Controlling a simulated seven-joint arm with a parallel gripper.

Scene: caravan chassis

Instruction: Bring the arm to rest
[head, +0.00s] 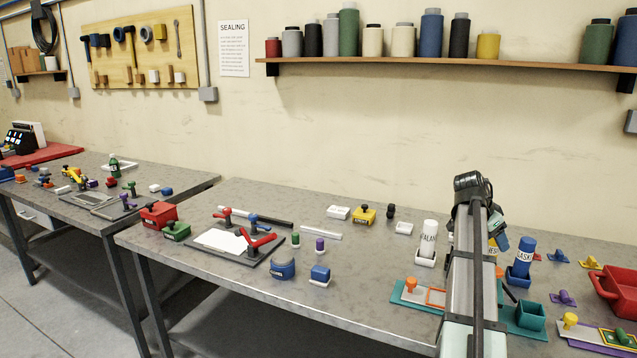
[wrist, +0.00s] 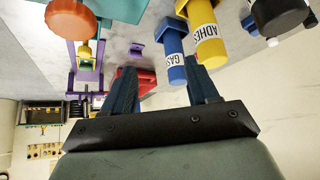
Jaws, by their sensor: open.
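My gripper (wrist: 160,78) is open in the wrist view, its two dark blue fingers spread with nothing between them. Past the fingers are a blue tube labelled GAS (wrist: 172,60), a yellow tube labelled ADHES (wrist: 207,42) and a red container (wrist: 146,82). None is seen clasped. In the head view my arm rises over the right part of the near workbench (head: 350,285). It hides most of the gripper there. The blue tube (head: 522,258) stands upright in a holder just right of the arm, and the yellow tube is mostly hidden behind it.
A white tube (head: 429,240) stands left of the arm, close to it. A teal tray (head: 408,297) and green box (head: 530,315) lie in front. A red bin (head: 617,290) stands at the right edge. A clamp board (head: 222,250) lies at left. Open air is above the bench.

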